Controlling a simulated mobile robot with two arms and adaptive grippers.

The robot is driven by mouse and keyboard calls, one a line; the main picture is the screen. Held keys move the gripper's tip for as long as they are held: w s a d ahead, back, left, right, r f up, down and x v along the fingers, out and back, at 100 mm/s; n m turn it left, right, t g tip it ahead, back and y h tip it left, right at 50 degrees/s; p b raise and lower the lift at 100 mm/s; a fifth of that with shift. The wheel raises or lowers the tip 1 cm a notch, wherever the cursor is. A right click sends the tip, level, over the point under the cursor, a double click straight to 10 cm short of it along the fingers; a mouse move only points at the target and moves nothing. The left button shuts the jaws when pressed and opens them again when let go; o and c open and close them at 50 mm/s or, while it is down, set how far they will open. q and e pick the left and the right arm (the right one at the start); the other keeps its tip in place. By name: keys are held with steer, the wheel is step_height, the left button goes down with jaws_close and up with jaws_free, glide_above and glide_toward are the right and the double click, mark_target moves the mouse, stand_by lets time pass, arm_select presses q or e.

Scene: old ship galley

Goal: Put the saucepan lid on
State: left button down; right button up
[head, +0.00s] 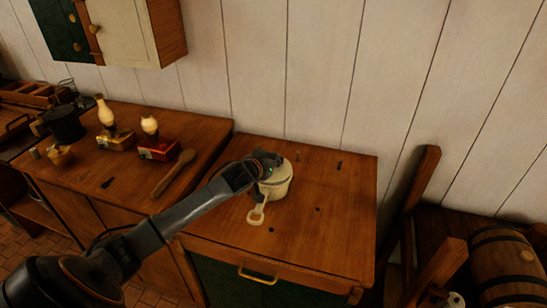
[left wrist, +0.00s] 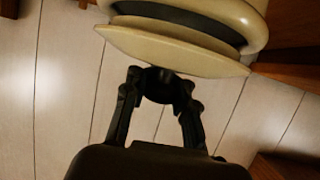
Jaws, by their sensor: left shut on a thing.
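The cream saucepan (head: 277,190) stands on the right-hand wooden counter, its handle (head: 257,214) pointing toward the front left. My left gripper (head: 268,161) is over the pan and partly hides its top. In the left wrist view my left gripper (left wrist: 161,90) is shut on the dark knob of the cream lid (left wrist: 165,52). The lid is at the pan's mouth, with a dark band between it and the pan's cream rim (left wrist: 215,14). I cannot tell whether lid and pan touch all round. My right gripper is not in view.
A barrel (head: 503,262) stands at the right. The counter (head: 335,215) right of the pan is mostly clear.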

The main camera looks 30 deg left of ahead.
arm_select(q)
steer(key=shift+s+f+b, duration=0.2)
steer(key=shift+f+b, duration=0.25)
steer(key=shift+f, duration=0.35)
steer(key=c, duration=1.2)
jaws_free()
steer(key=shift+o, duration=1)
steer(key=shift+w+f, duration=0.15)
steer(key=v, duration=1.2)
